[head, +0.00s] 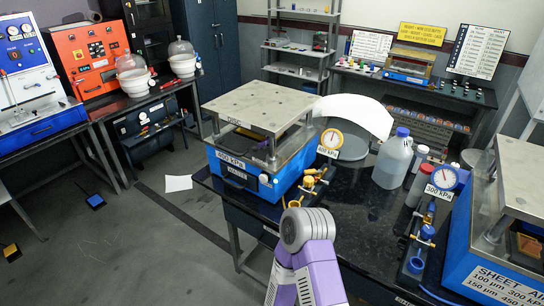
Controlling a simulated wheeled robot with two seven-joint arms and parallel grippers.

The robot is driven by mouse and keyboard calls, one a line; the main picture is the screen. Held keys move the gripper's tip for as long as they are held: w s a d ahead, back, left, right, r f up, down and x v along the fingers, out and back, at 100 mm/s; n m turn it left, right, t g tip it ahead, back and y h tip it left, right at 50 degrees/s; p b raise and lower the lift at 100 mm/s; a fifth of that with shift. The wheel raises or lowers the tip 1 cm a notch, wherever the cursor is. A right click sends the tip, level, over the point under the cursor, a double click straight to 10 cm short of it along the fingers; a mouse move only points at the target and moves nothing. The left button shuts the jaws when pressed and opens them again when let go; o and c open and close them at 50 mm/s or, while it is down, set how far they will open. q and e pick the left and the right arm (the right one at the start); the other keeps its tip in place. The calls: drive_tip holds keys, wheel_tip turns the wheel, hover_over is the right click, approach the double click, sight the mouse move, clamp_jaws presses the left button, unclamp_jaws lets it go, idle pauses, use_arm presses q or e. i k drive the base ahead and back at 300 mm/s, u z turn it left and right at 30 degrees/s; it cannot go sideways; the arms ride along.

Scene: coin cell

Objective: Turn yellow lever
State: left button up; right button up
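Small yellow valve parts (311,183) stand on the black bench beside the blue press labelled DISC (240,172). They sit just below a yellow-rimmed gauge (331,139). A yellow hook-shaped piece (295,203) shows at the bench edge; I cannot tell which yellow part is the lever. One of my purple arms rises from the bottom centre, its grey rounded joint in front of the bench edge, just below the yellow parts. No gripper fingers show, and I cannot tell which arm this is.
A clear bottle with a blue cap (394,160) stands mid-bench. A blue-rimmed gauge (443,178) with blue valves (423,240) and a SHEET press (500,240) are at right. A curved white sheet (352,115) lies behind. Floor at left is mostly clear.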

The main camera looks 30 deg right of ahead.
sight(309, 171)
drive_tip(key=z, duration=0.25)
drive_tip(key=i, duration=0.95)
drive_tip(key=z, duration=0.6)
